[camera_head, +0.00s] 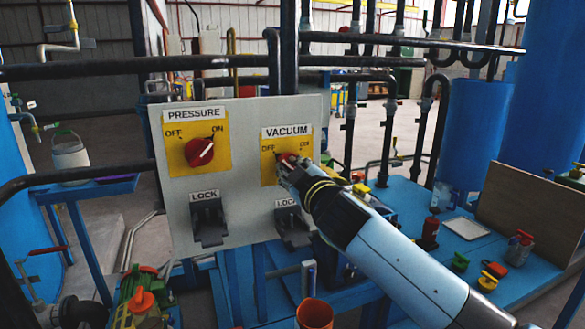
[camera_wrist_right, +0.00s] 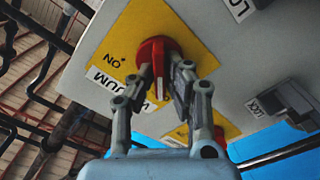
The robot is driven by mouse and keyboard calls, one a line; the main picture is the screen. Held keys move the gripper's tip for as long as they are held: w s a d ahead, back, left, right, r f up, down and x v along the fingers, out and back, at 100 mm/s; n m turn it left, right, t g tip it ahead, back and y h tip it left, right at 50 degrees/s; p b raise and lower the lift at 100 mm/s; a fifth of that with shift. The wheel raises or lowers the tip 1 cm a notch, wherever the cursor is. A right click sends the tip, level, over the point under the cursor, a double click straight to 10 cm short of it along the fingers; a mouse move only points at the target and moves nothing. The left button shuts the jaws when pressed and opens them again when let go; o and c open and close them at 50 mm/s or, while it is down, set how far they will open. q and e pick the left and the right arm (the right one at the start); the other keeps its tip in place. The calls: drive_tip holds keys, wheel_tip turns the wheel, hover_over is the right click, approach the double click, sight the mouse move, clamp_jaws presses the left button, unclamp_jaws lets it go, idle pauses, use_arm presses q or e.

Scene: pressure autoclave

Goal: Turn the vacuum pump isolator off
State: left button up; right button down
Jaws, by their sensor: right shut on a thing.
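The vacuum isolator is a red rotary knob (camera_head: 285,157) on a yellow plate (camera_head: 267,173) marked VACUUM, with OFF at left and ON at right. My right gripper (camera_head: 284,166) reaches it from the lower right, and its fingers cover part of the knob. In the right wrist view, the fingers of the gripper (camera_wrist_right: 167,74) are shut on either side of the red knob (camera_wrist_right: 156,50), in front of the yellow plate (camera_wrist_right: 133,30). My left gripper is not in view.
A similar red PRESSURE knob (camera_head: 199,152) is at left on the same grey panel (camera_head: 243,140). Grey lock brackets (camera_head: 209,222) sit below. A dark pipe (camera_head: 140,65) crosses above the panel. An orange cup (camera_head: 314,314) stands below.

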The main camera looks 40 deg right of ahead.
idle(0.3)
drive_tip(key=c, duration=1.4)
unclamp_jaws()
drive_tip(key=shift+o, duration=0.2)
drive_tip(key=shift+s, duration=0.1)
drive_tip(key=v, duration=1.2)
drive_tip(key=shift+a, duration=0.1)
